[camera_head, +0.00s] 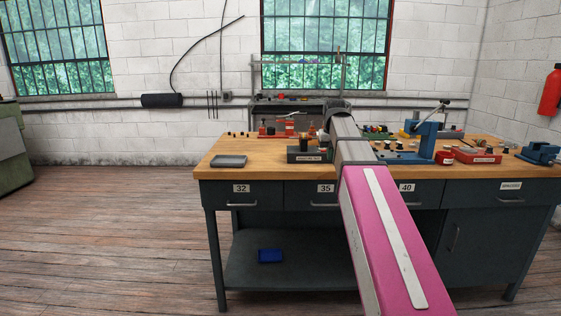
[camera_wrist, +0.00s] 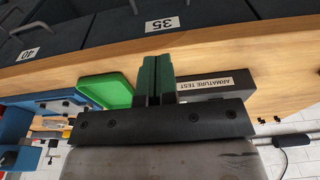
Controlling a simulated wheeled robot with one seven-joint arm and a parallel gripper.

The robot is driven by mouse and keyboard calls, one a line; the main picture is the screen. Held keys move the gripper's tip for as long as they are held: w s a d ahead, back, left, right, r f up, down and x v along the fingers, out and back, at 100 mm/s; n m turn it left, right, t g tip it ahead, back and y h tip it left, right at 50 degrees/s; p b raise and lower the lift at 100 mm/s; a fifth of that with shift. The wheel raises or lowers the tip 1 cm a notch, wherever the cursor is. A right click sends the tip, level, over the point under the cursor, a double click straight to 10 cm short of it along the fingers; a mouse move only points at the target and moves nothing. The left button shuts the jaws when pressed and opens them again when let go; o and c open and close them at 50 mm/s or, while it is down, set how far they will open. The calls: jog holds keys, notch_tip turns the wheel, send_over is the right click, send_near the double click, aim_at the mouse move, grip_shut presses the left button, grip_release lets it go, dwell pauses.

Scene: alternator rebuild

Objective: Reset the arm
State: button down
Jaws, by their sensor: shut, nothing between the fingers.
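My gripper (camera_wrist: 158,62) shows in the wrist view with its two dark green fingers together and nothing between them. It is over the front part of the wooden bench top (camera_head: 215,147), pointing toward the drawer fronts. The dark box labelled "ARMATURE TEST" (camera_wrist: 206,84) is right beside the fingers in the wrist view; whether they touch it I cannot tell. The box (camera_head: 307,156) also shows in the head view, left of my arm. A green tray (camera_wrist: 112,88) lies on the other side of the fingers. In the head view my arm reaches over the bench and hides the gripper.
A grey tray (camera_head: 229,161) lies at the bench's left end. A blue press (camera_head: 425,138), a red box (camera_head: 477,157) and a blue vise (camera_head: 541,153) stand to the right. The floor left of the bench is clear.

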jog(key=s+f, duration=0.7)
jog(key=f, duration=0.6)
jog(key=s+f+g, duration=0.1)
jog(key=s+f, duration=0.5)
jog(key=f, duration=0.7)
jog(key=s+f, duration=0.7)
jog(key=f, duration=0.7)
jog(key=shift+s+g, duration=0.3)
